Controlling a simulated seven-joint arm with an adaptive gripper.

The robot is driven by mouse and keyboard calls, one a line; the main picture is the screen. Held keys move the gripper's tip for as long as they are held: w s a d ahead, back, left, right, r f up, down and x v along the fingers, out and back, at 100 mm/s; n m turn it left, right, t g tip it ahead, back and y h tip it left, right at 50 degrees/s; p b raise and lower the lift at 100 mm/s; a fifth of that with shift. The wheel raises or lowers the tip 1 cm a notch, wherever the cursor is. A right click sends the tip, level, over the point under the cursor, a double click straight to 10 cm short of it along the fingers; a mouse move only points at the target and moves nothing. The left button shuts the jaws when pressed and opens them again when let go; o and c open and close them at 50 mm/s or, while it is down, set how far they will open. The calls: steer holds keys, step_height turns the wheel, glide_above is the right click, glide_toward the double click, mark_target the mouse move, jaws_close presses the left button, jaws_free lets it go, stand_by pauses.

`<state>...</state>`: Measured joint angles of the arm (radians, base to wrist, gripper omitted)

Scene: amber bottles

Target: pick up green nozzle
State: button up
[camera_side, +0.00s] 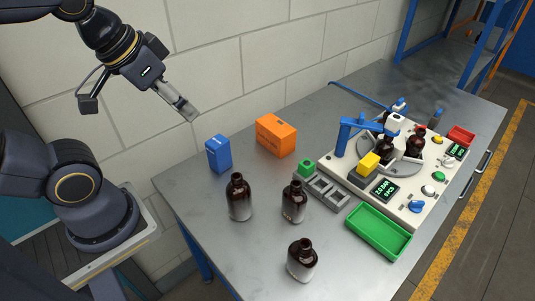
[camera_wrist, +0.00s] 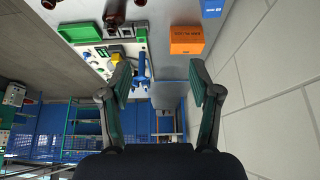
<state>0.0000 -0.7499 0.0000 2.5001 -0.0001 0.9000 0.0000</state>
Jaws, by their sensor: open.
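My gripper (camera_side: 188,112) is high above the table's back left side, well apart from the nozzle. In the wrist view my gripper (camera_wrist: 159,80) has its two fingers spread with nothing between them.
Several brown bottles (camera_side: 239,198) stand in front of the holder. A blue box (camera_side: 218,154) and an orange box (camera_side: 276,136) stand behind. A green tray (camera_side: 378,233) and a white machine (camera_side: 415,205) with a blue arm are to the right.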

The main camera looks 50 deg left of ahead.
steer(key=w+r, duration=0.3)
steer(key=r, duration=0.2)
steer(key=g, duration=0.4)
glide_above(307, 163)
steer(key=a, duration=0.1)
step_height(307, 163, down, 12)
steer(key=shift+g, duration=0.8)
steer(key=f, duration=1.2)
steer(key=d+f, duration=0.1)
steer(key=f, duration=0.5)
steer(key=shift+s, duration=0.35)
steer(key=f, duration=0.5)
steer(key=shift+w+f, duration=0.3)
steer(key=shift+w, duration=0.05)
